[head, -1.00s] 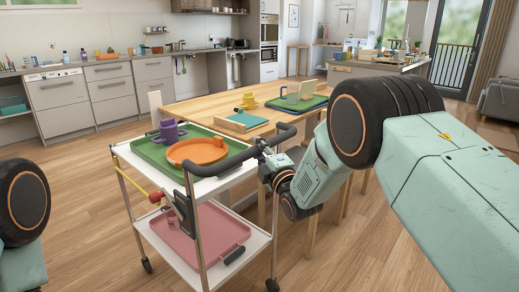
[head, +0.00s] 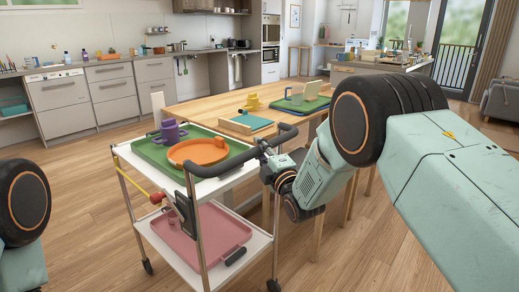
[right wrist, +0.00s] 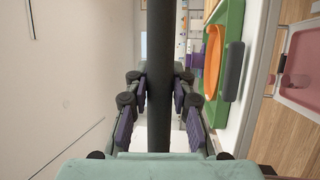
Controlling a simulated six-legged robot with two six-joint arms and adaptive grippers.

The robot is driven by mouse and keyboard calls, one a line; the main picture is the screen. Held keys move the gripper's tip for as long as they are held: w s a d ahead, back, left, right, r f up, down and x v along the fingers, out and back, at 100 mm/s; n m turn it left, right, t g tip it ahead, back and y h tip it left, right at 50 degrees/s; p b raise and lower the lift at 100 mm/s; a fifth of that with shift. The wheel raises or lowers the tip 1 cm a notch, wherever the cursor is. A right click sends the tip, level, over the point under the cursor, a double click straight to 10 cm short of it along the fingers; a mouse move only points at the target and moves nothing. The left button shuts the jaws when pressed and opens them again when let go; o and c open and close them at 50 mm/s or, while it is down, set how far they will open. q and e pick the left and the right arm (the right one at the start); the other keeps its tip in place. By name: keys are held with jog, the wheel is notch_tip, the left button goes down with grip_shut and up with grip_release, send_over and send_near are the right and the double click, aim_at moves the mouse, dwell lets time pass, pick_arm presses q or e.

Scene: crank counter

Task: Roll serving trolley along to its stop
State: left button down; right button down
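The serving trolley (head: 262,245) stands in front of me in the head view, with white shelves, metal posts and a dark push handle (head: 226,165). Its top shelf holds a green tray (head: 150,153) with an orange plate (head: 198,151) and a purple mug (head: 170,131). Its lower shelf holds a pink tray (head: 218,228). My right gripper (head: 265,150) is at the handle's right end. In the right wrist view the dark handle bar (right wrist: 160,60) runs between its fingers (right wrist: 160,98), which press on both sides. My left gripper is out of view. No stop is clearly visible.
Grey kitchen cabinets (head: 70,100) line the back wall. Wooden floor (head: 80,190) is clear to the left.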

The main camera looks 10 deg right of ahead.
jog(key=c, duration=1.1)
grip_release()
jog(key=v, duration=1.2)
